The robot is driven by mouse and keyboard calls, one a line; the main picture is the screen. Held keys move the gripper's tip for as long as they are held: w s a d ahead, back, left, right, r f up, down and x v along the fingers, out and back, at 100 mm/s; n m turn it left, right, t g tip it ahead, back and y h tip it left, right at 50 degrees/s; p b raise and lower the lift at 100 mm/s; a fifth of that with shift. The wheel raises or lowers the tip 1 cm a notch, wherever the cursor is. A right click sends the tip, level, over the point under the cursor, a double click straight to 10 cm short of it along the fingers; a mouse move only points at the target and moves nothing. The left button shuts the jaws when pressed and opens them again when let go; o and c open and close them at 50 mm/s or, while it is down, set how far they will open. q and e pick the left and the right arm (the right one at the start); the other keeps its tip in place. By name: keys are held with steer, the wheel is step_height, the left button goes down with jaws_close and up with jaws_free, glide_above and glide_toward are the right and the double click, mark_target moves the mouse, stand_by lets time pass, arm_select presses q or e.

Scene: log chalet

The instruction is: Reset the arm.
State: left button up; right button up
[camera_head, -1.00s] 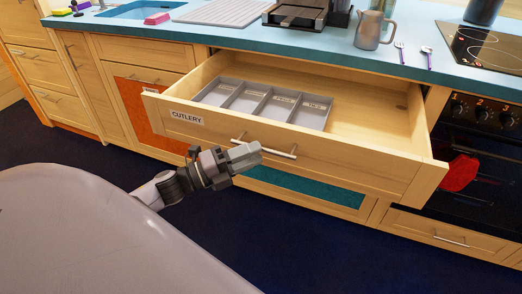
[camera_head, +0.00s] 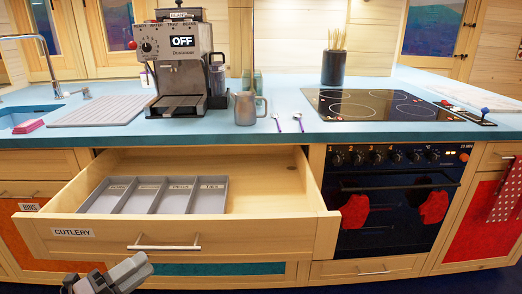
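My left gripper (camera_head: 128,272) shows at the bottom left, in front of and below the front of the open cutlery drawer (camera_head: 190,237). Its grey fingers are together with nothing seen between them. It appears apart from the drawer handle (camera_head: 164,247). Most of my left arm is below the picture's edge. My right gripper is not in view.
The drawer juts out and holds a grey divided tray (camera_head: 145,208) with empty compartments. On the blue counter stand a coffee machine (camera_head: 180,70), a metal jug (camera_head: 245,108), two utensils (camera_head: 298,121) and a hob (camera_head: 375,105). The oven (camera_head: 390,205) is at right.

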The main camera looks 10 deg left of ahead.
arm_select(q)
steer(key=s+d+f+n+g+y, duration=0.35)
steer(key=s+d+f+n, duration=0.35)
steer(key=n, duration=0.5)
steer(key=s+d+f+n+g+y, duration=0.35)
steer(key=d+f+n, duration=0.35)
steer(key=f+n, duration=0.35)
step_height(320, 180, up, 10)
steer(key=s+a+y+p, duration=0.1)
steer(key=s+p, duration=0.1)
steer(key=p, duration=1)
steer(key=shift+n+t, duration=0.4)
steer(key=shift+n, duration=0.05)
